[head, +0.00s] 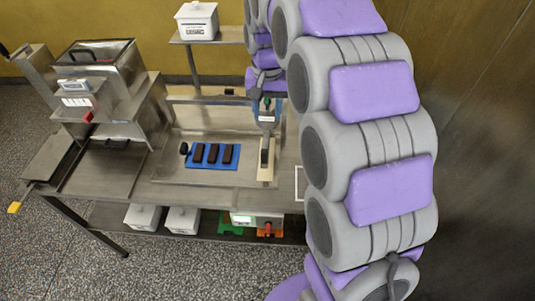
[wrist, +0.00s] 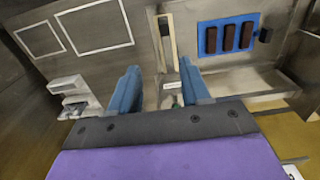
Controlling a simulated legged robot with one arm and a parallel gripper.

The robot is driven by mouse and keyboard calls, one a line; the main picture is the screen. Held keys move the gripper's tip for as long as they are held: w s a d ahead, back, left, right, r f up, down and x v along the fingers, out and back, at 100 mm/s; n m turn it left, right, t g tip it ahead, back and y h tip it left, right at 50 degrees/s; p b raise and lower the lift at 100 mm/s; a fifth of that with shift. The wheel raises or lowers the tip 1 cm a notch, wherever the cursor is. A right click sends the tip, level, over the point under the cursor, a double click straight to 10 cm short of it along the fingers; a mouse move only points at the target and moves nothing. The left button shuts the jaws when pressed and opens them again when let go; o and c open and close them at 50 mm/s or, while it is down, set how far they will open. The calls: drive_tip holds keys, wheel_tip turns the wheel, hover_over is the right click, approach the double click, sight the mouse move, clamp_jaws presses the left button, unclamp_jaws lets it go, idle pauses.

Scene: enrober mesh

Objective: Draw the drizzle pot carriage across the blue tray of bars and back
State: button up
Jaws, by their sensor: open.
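The blue tray (head: 210,166) lies flat in the metal trough, with three dark bars (head: 213,154) side by side on it. The tray also shows at the upper right in the wrist view (wrist: 220,40). A pale upright strip with a dark slot (head: 266,170) stands right of the tray; it shows beyond my fingers in the wrist view (wrist: 166,22). My gripper (wrist: 158,68) is open, its two blue fingers apart. A small pale and green part shows low between them, partly hidden by the gripper body. I cannot tell which part is the pot carriage.
A black knob (head: 184,149) sits left of the tray. A steel machine (head: 103,90) stands at the table's left. A white tub (head: 197,20) is on a raised shelf behind. White boxes (head: 182,219) are on the lower shelf. Two white-outlined rectangles (wrist: 92,25) mark the surface beyond.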

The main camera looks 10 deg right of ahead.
drive_tip(key=b, duration=0.2)
hover_over(263, 151)
wheel_tip(263, 151, down, 8)
drive_tip(key=f, duration=0.5)
drive_tip(key=d+f+b, duration=0.1)
drive_tip(key=f, duration=0.1)
drive_tip(key=shift+d+f, duration=0.1)
drive_tip(key=shift+f, duration=0.35)
drive_tip(key=shift+a+f, duration=0.25)
drive_tip(key=shift+a, duration=0.65)
drive_tip(key=shift+d, duration=0.6)
drive_tip(key=c, duration=0.3)
drive_tip(key=shift+c, duration=0.8)
drive_tip(key=shift+a+f, duration=0.1)
drive_tip(key=shift+a, duration=0.2)
clamp_jaws()
